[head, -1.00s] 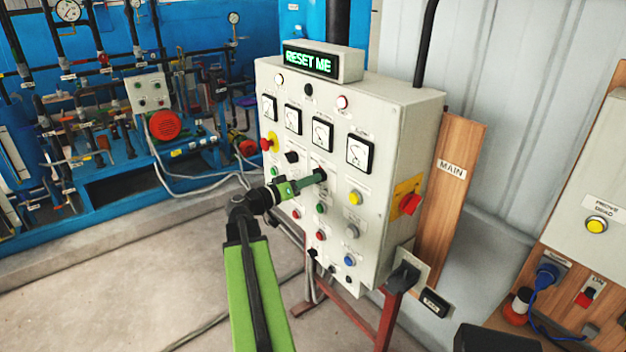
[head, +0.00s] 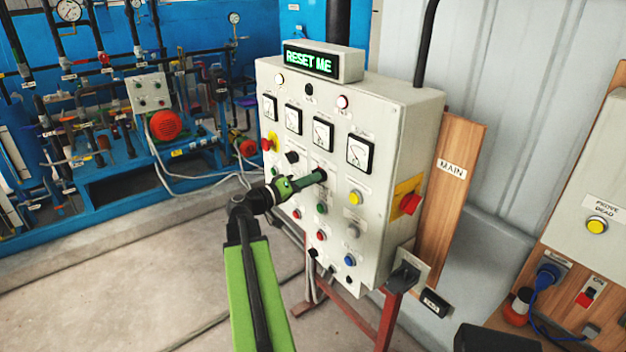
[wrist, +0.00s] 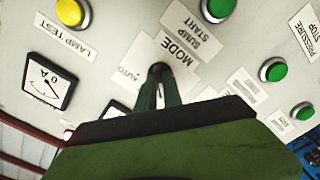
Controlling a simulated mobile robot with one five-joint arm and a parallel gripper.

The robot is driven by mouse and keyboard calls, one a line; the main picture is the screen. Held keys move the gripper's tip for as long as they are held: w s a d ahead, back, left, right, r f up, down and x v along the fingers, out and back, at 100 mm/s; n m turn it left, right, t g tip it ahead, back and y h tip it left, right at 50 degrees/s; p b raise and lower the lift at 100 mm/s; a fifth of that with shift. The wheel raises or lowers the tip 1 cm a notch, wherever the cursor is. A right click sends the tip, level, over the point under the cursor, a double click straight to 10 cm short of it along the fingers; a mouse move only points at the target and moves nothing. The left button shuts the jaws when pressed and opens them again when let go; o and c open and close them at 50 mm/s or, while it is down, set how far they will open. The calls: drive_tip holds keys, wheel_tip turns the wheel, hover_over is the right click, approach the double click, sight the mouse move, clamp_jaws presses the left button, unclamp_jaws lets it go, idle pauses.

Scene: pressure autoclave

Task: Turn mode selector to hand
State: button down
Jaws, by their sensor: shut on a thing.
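The mode selector (head: 321,174) is a small black knob on the front of the grey control panel (head: 412,140). In the wrist view the knob (wrist: 159,69) sits beside the label reading MODE (wrist: 178,50), with AUTO partly readable at its left. My gripper (head: 318,177) reaches the panel from the lower left. Its green fingers are shut on the knob, and they also show in the wrist view (wrist: 160,88). The fingers and wrist hide much of the knob and part of its labels, so its exact pointing direction is unclear.
A green SUMP START button (wrist: 218,8) and a yellow LAMP TEST button (wrist: 72,12) are close by. Gauges (head: 359,152) line the panel above. A lit display (head: 310,61) reads RESET ME.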

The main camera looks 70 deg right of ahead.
drive_tip(key=c, duration=1.6)
unclamp_jaws()
drive_tip(key=shift+a, duration=0.2)
drive_tip(key=shift+o, duration=0.6)
drive_tip(key=shift+d, duration=0.1)
drive_tip(key=shift+w, duration=0.1)
drive_tip(key=v, duration=1.7)
drive_tip(key=shift+a, duration=0.25)
